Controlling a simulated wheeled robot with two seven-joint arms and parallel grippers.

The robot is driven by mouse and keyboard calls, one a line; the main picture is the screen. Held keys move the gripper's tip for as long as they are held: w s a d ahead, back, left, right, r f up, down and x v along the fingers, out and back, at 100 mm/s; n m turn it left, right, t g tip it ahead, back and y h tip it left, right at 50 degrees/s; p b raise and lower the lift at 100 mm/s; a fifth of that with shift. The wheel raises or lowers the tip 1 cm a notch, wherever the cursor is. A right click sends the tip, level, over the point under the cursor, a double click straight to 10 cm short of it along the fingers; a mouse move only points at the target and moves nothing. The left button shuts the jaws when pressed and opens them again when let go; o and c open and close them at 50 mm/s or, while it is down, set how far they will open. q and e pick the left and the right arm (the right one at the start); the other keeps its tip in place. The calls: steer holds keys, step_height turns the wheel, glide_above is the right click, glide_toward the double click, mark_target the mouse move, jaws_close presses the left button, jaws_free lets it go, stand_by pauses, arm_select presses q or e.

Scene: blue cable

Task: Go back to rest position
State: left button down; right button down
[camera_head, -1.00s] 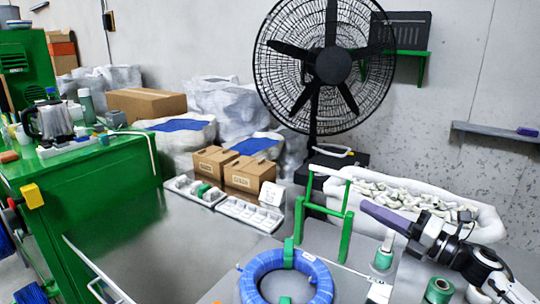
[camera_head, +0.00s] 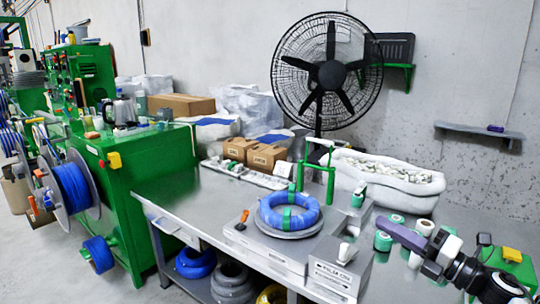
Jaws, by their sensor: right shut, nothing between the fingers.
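My right gripper (camera_head: 402,236) is at the lower right of the head view, its purple fingers pointing left above the right part of the table. The fingers are shut with nothing between them. The blue cable coil (camera_head: 290,210) lies on a round grey base at the middle of the metal table (camera_head: 170,188), apart from the gripper. Green bands cross the coil. My left gripper is not in view.
Green tape rolls (camera_head: 383,241) lie close to my right gripper. A green frame (camera_head: 330,175) and a white sack (camera_head: 395,185) stand behind. A grey box (camera_head: 340,265) is at the front edge.

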steer(key=s+a+f+m+h, duration=0.4)
steer(key=s+f+m, duration=0.2)
steer(key=f+m, duration=0.45)
steer(key=s+a+f+m+h, duration=0.3)
steer(key=s+f+m, duration=0.35)
steer(key=f, duration=0.65)
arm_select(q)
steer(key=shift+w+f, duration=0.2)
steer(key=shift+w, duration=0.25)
arm_select(e)
steer(key=s+a+f+m+g+h, duration=0.1)
steer(key=s+a+f+m+g, duration=0.1)
steer(key=s+f+m, duration=0.4)
steer(key=s+a+f+m+g+h, duration=0.1)
steer(key=s+f+m+g, duration=0.3)
steer(key=s, duration=1.2)
step_height(320, 180, down, 3)
steer(key=shift+s+a+m+h, duration=0.2)
steer(key=shift+a+m+h, duration=0.25)
steer(key=shift+m, duration=0.55)
